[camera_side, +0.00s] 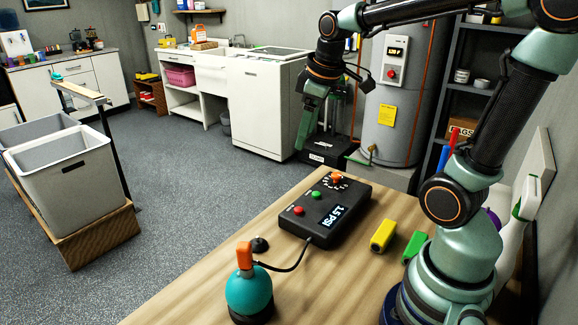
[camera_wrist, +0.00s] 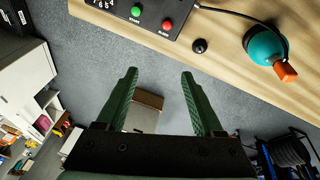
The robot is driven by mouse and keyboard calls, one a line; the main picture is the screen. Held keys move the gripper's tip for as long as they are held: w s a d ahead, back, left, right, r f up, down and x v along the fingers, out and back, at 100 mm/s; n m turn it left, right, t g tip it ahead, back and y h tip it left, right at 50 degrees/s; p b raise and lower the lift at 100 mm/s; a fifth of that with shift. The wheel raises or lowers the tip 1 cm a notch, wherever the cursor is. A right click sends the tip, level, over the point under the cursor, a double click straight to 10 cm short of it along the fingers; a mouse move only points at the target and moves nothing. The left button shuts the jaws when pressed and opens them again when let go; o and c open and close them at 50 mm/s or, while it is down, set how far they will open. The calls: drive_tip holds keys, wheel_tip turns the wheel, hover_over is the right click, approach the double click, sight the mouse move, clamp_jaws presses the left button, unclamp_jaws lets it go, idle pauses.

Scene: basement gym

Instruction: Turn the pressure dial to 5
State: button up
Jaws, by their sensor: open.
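A black control box (camera_side: 322,215) lies on the wooden table, with an orange pressure dial (camera_side: 336,178) at its far end. White marks ring the dial, but its setting is too small to read. The box's lit display (camera_side: 333,217) appears to read 1.5 PSI. My gripper (camera_side: 309,140) hangs above and beyond the box in the side view, apart from it. In the wrist view my gripper (camera_wrist: 159,74) is open and empty, over the floor. The box (camera_wrist: 150,18) is cut off at the top there; some scale numbers show, but the dial does not.
The box has a green button (camera_side: 317,195) and a red button (camera_side: 299,210). A cable joins it to a teal bulb (camera_side: 249,291) with an orange top. A small black knob (camera_side: 260,245) stands nearby. Yellow (camera_side: 383,236) and green (camera_side: 414,246) blocks lie to the right.

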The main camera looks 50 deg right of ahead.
drive_tip(key=w+d+f+n+g, duration=0.2)
drive_tip(key=d+f+n, duration=0.1)
drive_tip(key=d, duration=0.6)
drive_tip(key=n+g+y, duration=0.1)
drive_tip(key=n, duration=0.2)
approach(337, 174)
wheel_tip(337, 174, down, 8)
drive_tip(key=shift+w+a+f, duration=0.1)
drive_tip(key=shift+w+f, duration=0.05)
clamp_jaws()
